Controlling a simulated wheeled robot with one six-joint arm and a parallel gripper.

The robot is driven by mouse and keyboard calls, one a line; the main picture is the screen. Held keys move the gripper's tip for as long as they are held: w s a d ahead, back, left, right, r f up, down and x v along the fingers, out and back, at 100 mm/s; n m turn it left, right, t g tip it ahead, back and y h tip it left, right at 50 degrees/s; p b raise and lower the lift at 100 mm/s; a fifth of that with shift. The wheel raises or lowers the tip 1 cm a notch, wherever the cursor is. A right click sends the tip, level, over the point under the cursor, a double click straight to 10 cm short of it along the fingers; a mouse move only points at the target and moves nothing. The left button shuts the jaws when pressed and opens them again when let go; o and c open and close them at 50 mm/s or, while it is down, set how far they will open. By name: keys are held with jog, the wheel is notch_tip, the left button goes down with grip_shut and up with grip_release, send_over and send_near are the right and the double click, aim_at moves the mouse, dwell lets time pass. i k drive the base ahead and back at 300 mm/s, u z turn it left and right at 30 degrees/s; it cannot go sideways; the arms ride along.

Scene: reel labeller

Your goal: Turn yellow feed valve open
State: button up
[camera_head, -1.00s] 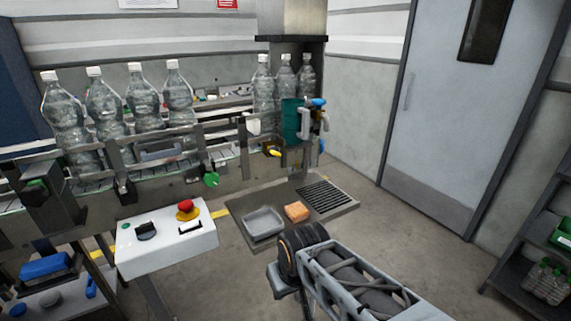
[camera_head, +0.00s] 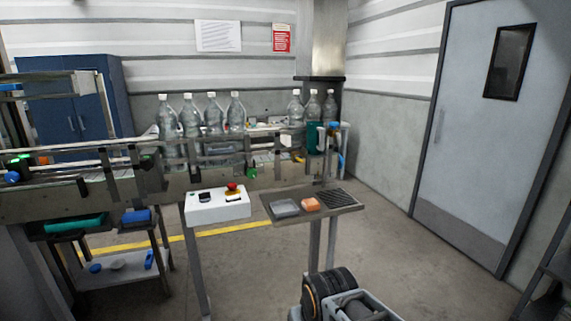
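A small yellow handle (camera_head: 298,160), which looks like the yellow feed valve, sits at the right end of the conveyor line, just left of the teal container (camera_head: 315,138). It is small in the picture, and I cannot tell its exact turn position. A green knob (camera_head: 251,173) sits lower on the conveyor's front, to the left of it. Part of my arm shows at the bottom, well in front of the valve and apart from it. My gripper itself is not in view.
A shelf stand (camera_head: 349,208) with a grey tray, an orange block and a black grille is in front of the valve. A white control box (camera_head: 217,207) with a red button stands left of it. Bottles (camera_head: 190,125) line the conveyor. Floor is clear toward the door (camera_head: 470,140).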

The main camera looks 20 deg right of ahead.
aim_at(298, 158)
jog(key=u, duration=0.6)
jog(key=i, duration=1.2)
jog(key=z, duration=0.65)
